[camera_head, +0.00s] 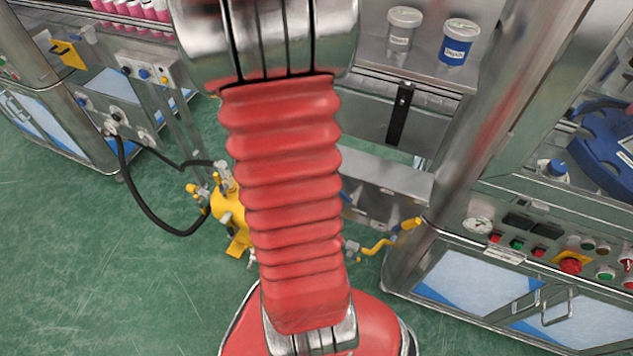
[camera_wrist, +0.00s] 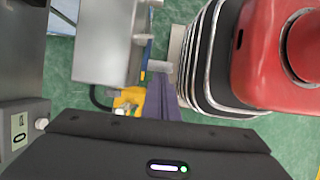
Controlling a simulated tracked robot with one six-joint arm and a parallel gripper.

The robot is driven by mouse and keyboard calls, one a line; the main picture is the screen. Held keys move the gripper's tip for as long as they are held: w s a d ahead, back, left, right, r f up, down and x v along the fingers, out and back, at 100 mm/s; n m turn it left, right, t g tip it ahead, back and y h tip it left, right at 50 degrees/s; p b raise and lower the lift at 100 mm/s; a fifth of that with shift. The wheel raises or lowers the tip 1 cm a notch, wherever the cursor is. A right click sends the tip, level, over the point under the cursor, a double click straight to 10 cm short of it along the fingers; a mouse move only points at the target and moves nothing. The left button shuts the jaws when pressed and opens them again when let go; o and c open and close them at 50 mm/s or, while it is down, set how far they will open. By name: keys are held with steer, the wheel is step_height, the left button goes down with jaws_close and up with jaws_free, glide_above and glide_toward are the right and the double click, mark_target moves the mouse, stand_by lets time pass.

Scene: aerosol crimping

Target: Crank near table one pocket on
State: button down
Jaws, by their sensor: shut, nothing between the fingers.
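My gripper (camera_wrist: 160,92) shows in the wrist view as dark purple-grey fingers beyond its black body. The fingers are together and nothing shows between them. It is out of sight in the head view, where my red arm fills the middle. A blue table with rounded cut-outs (camera_head: 600,140) shows partly at the right edge of the head view, inside the right machine. A blue-capped container (camera_head: 553,171) stands beside it. I cannot make out a crank on it; the right part is cut off by the picture edge.
The right machine has a button panel (camera_head: 545,245). Two capped jars, white (camera_head: 402,30) and blue (camera_head: 458,42), stand on a steel shelf at the back. A yellow pump-like unit (camera_head: 230,215) with a black hose stands on the floor. Green floor is clear at left.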

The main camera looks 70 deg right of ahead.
steer(key=v, duration=0.4)
steer(key=shift+w+r, duration=0.25)
steer(key=shift+w, duration=0.15)
steer(key=w+a+r+t+h, duration=0.25)
steer(key=w+a+r, duration=0.25)
steer(key=w+a, duration=0.3)
steer(key=w+a+r+t+y, duration=0.1)
steer(key=a+r+t, duration=0.3)
steer(key=a, duration=0.8)
steer(key=w+a+r+t+y, duration=0.1)
steer(key=w+a+r+t, duration=0.2)
steer(key=a, duration=0.9)
step_height(320, 180, up, 3)
steer(key=shift+w+r+t, duration=0.1)
steer(key=shift+w+t, duration=0.25)
steer(key=shift+w, duration=0.1)
steer(key=shift+y, duration=0.25)
steer(key=shift+d, duration=0.1)
